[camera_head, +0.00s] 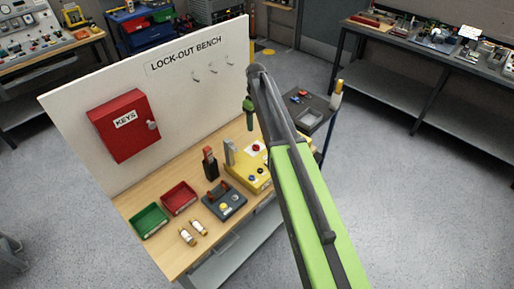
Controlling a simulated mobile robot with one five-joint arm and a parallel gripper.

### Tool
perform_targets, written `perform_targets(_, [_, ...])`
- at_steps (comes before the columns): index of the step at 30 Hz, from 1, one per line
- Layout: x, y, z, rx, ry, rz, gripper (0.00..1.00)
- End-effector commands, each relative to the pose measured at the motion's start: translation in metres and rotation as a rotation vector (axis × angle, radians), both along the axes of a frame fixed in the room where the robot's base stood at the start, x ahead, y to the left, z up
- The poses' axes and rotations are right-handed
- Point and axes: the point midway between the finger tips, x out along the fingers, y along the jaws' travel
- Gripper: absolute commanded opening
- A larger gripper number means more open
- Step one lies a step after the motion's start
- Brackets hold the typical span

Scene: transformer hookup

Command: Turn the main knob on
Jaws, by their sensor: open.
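I cannot tell which part is the main knob. A yellow box (247,172) on the lock-out bench (163,262) carries a red button (256,148) and small dark round controls. A dark box (224,202) to its left has a yellow button and a reddish handle-like part. A sloped panel (28,38) at the far upper left has several small coloured controls, too small to tell apart. My green arm reaches up from the lower right. My gripper (249,122) hangs at its far end, open, above the back of the bench and apart from the boxes. Its fingers are hard to make out.
A red KEYS cabinet (124,126) hangs on the white backboard (80,110). Green (149,221) and red (179,197) trays and two small cylinders (193,233) lie on the bench. A long workbench (425,62) stands at upper right. Open grey floor (430,200) lies right.

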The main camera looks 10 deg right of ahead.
Motion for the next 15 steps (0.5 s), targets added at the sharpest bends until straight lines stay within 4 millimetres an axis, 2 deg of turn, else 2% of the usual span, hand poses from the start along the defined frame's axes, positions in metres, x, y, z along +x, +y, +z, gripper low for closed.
perform_targets(1, [0.000, 0.000, -0.023, 0.000, 0.000, 0.000, 0.55])
perform_targets(15, [0.000, -0.001, -0.119, 0.000, 0.000, -0.002, 0.55])
